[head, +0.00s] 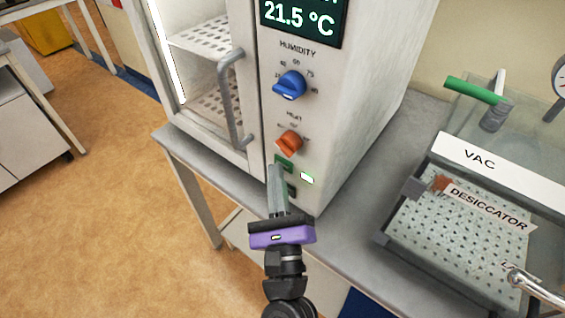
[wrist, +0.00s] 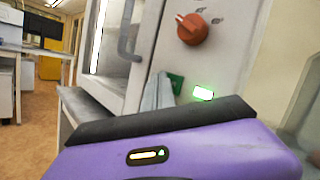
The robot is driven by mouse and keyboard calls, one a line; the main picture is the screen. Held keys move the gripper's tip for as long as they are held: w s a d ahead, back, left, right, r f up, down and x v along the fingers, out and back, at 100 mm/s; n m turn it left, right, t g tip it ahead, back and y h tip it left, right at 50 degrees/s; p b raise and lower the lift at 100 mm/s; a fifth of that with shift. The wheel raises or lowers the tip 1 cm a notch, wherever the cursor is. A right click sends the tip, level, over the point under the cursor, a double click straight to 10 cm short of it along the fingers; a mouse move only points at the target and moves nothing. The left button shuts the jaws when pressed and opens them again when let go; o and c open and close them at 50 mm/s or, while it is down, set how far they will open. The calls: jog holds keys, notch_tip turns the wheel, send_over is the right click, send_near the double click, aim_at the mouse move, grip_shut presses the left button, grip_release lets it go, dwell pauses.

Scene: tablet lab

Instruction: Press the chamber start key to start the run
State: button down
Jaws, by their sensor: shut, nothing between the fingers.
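The chamber (head: 340,120) is a pale cabinet with a control panel on its front. A green key (head: 284,161) sits low on the panel below the orange knob (head: 289,142). My gripper (head: 275,170) is shut and empty, its fingertips at the green key and covering part of it. In the wrist view, the fingertips (wrist: 158,80) overlap the left side of the green key (wrist: 177,83). I cannot tell whether they touch it or how far it is pushed in. Right of the key, a small lamp (head: 307,178) glows pale green. It is also lit in the wrist view (wrist: 203,93).
A dark key (head: 291,191) lies below the green one. A blue humidity knob (head: 290,85) and a display reading 21.5 °C (head: 300,20) are above. The door handle (head: 228,100) juts out at left. A desiccator (head: 455,240) stands on the bench at right.

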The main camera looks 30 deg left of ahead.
jog(key=shift+s, duration=0.65)
jog(key=shift+s, duration=0.15)
jog(key=shift+s+a+p, duration=0.2)
jog(key=shift+s+p, duration=0.65)
jog(key=shift+s, duration=1.5)
